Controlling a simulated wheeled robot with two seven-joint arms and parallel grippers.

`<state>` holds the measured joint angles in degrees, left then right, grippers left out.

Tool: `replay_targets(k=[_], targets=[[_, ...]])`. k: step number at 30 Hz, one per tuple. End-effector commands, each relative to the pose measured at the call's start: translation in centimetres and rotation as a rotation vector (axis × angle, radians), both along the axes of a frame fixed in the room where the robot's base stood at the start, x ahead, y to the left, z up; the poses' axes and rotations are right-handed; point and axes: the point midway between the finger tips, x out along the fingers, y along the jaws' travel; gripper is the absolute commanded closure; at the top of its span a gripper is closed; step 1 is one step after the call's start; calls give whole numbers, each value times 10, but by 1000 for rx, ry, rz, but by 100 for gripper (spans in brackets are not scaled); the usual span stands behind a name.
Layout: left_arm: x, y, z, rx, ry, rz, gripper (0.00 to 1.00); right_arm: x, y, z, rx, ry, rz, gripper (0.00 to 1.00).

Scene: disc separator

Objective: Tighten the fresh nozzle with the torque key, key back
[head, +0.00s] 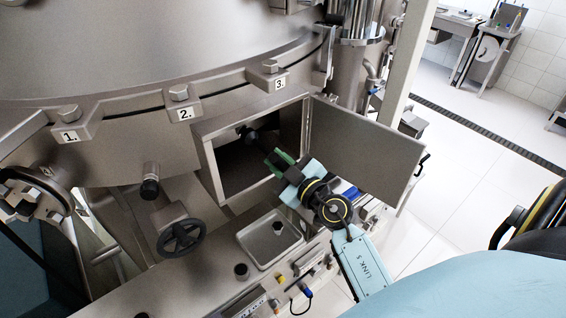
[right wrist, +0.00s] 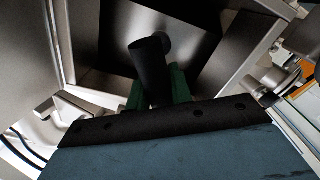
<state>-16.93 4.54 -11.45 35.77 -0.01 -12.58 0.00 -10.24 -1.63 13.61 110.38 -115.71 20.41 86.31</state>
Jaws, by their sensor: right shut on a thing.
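My right gripper (head: 279,160) reaches into an open steel box on the machine's side. Its green fingers are shut on a dark rod-like tool, seemingly the torque key (head: 256,143). In the right wrist view the black key (right wrist: 150,72) stands between the green fingers and points into the box. The key's far end meets or covers a dark round piece at the box's inner wall, perhaps the nozzle (right wrist: 163,42). I cannot tell whether they touch. My left gripper is not in view.
The box door (head: 365,160) stands open to the right, close to my right arm. Below is a shallow steel tray (head: 252,237) with a small dark round part (head: 278,227) in it. A black handwheel (head: 182,238) and a dark knob (head: 150,188) stick out at the left.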

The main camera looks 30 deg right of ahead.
Motion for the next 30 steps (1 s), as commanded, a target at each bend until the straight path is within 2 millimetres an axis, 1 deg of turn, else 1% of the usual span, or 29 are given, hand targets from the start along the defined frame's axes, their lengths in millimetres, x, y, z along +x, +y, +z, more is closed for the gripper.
replay_targets(k=[6, 17, 20, 25, 30], targets=[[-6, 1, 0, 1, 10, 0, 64, 3, 0, 1, 0, -1, 0, 100], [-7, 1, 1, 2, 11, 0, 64, 2, 0, 1, 0, -1, 0, 100], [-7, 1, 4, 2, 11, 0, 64, -4, 0, 1, 2, 0, -1, 100], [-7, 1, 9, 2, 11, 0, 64, -20, -2, 1, 1, 0, -1, 100], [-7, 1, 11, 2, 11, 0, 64, -28, -2, 1, 0, -1, -2, 100]])
